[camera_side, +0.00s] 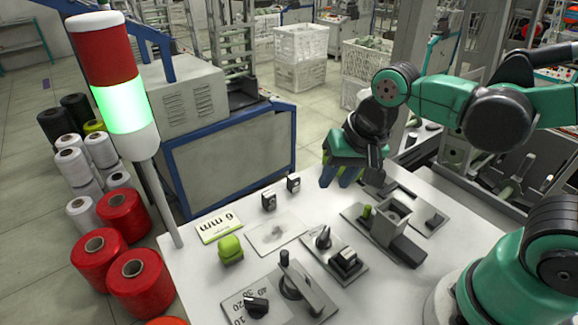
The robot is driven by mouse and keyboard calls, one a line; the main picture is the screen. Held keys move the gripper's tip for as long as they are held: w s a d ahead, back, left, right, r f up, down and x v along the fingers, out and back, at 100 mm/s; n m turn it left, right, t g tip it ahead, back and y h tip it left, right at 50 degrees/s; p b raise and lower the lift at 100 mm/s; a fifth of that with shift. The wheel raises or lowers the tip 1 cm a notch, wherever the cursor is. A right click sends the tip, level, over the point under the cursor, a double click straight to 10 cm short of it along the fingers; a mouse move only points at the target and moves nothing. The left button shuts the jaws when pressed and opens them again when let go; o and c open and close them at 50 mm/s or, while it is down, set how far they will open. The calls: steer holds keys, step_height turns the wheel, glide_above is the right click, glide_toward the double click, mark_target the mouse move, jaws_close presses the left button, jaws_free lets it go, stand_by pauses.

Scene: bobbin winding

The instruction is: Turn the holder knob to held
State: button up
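A black knob (323,238) with a light pointer stands on a grey plate (318,252) in the middle of the table, behind a dark block (346,262). It looks like the holder knob, but I can read no label on its plate, so I cannot tell its setting. My gripper (343,176) hangs above the back of the table, behind and to the right of this knob and apart from it. Its fingertips are small and partly covered by its own body, so I cannot tell how far they are apart. I see nothing clearly held.
A numbered dial (257,305) and a lever (295,283) are at the front left. A green block (230,249) stands beside a "6 mm" card (220,227). A grey upright box (391,222) stands right of the knob. A signal lamp (119,102) glows green at left.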

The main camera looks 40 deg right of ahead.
mark_target(324, 236)
steer(key=a+f+m+g, duration=0.1)
steer(key=m, duration=0.1)
steer(key=a+f+m+g, duration=0.1)
steer(key=m, duration=0.1)
steer(key=s+a+f+m+g, duration=0.1)
steer(key=shift+m, duration=0.4)
steer(key=shift+s+a+f+m+g, duration=0.1)
steer(key=shift+f+m+g, duration=0.35)
steer(key=shift+m, duration=0.15)
steer(key=shift+f, duration=2.65)
jaws_close()
